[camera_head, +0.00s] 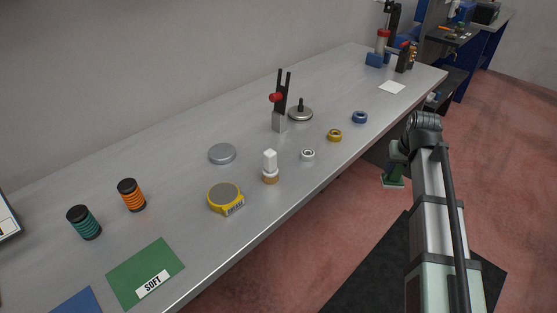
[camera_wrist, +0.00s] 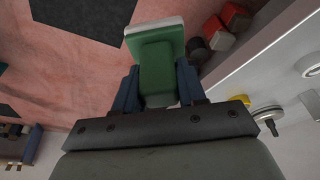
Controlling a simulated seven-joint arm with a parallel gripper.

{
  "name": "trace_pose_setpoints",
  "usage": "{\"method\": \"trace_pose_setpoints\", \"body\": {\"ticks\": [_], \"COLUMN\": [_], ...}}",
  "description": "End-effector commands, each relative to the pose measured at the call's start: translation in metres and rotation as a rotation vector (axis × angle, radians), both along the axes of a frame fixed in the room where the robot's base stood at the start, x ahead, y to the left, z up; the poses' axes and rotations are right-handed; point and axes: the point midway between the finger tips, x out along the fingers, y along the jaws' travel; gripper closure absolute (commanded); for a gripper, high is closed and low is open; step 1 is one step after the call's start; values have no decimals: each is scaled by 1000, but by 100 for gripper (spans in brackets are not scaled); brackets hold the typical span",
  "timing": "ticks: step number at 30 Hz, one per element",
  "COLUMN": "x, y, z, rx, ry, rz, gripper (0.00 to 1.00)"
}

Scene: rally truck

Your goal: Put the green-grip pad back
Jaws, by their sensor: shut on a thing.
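The green-grip pad (camera_wrist: 157,70) is a green block with a wider green plate and a pale layer at its far end. My gripper (camera_wrist: 156,88) is shut on its green grip, with a blue finger on each side. In the head view the green pad (camera_head: 393,181) hangs below my wrist, off the front edge of the grey bench (camera_head: 330,185) and above the red floor. A green mat (camera_head: 130,280) labelled SOFT lies at the bench's near left, well away from my gripper. The pad's pale face is mostly hidden.
A blue mat (camera_head: 77,301) lies beside the green one. Teal (camera_head: 84,223) and orange (camera_head: 131,195) ribbed cylinders, a yellow round holder (camera_head: 225,197), a white-topped piece (camera_head: 270,165) and an upright fork (camera_head: 281,102) stand on the bench. Red blocks (camera_wrist: 226,25) are near the bench side.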

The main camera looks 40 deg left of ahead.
Motion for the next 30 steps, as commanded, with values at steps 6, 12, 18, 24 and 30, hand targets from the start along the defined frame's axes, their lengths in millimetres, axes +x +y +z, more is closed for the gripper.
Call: {"method": "trace_pose_setpoints", "body": {"ticks": [6,12,18,24,30], "x": [-23,-54,-89,-127,-176], "y": [83,153,216,272,332], "z": [11,21,30,39,49], "rx": [1,0,-1,0,1], "ry": [-1,0,1,0,-1], "rz": [129,242,345,441,547], "gripper": [100,100,100,100,100]}}
